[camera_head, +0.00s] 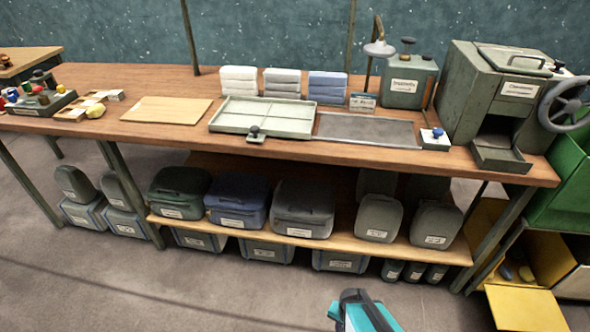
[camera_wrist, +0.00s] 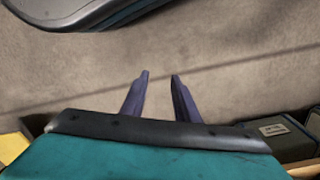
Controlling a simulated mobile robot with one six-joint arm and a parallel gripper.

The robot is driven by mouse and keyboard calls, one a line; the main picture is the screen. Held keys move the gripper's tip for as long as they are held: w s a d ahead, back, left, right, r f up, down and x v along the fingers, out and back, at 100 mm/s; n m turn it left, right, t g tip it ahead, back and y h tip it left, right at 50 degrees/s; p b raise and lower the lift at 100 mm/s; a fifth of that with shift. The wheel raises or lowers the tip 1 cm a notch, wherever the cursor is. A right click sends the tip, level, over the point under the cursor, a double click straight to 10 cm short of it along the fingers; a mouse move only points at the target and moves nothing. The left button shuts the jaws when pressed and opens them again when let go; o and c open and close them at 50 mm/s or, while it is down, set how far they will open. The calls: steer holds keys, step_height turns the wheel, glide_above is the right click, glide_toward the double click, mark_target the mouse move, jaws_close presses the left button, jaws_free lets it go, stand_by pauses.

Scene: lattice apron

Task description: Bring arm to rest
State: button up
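My gripper shows in the wrist view (camera_wrist: 159,78) as two dark purple fingers with a clear gap between them. Nothing is between the fingers; bare floor shows behind them. In the head view only a teal and black part of my arm shows at the bottom edge, in front of the workbench (camera_head: 150,80) and over the floor. The fingers cannot be made out there.
The bench holds a pale divided tray (camera_head: 252,121), a cutting board (camera_head: 166,109), folded towels (camera_head: 282,82) and a green machine with a handwheel (camera_head: 487,85). A lower shelf (camera_head: 300,240) carries several bins. A yellow box (camera_head: 525,308) stands at right. Floor in front is clear.

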steer(key=s+r+n+g, duration=0.3)
steer(key=s+n+g, duration=0.2)
steer(key=s, duration=0.6)
steer(key=shift+s+a+r+n, duration=0.2)
steer(key=shift+a+r+n, duration=0.15)
steer(key=shift+n, duration=0.35)
steer(key=shift+d, duration=0.15)
